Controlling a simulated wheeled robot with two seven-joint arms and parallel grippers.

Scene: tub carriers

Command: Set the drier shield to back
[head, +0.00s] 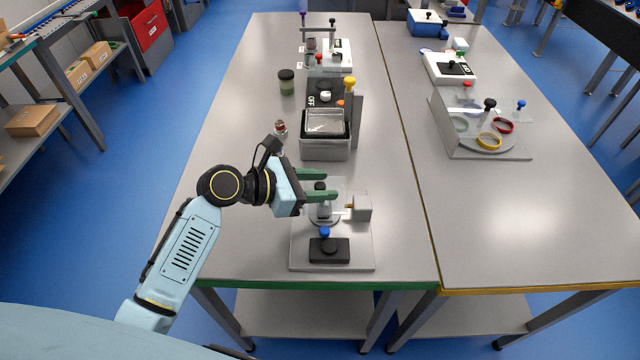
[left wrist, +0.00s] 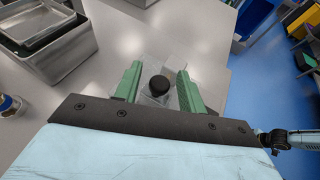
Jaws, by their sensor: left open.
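My left gripper (head: 333,185) reaches in from the left over a small bench fixture (head: 305,257) near the table's front. Its green fingers are open, one on each side of a black knob (head: 320,186). In the left wrist view the black knob (left wrist: 158,85) sits between the fingers (left wrist: 158,92), with clear plate-like material around it. I take this to be the drier shield, but its outline and setting are hard to tell. Contact between fingers and knob cannot be made out. My right gripper is not in view.
A grey block (head: 362,207) stands right of the knob, and a black base with a blue knob (head: 325,233) in front. Behind are a metal tub (head: 325,150), a small bottle (head: 280,130) and a dark-lidded jar (head: 287,82). The table's left front is clear.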

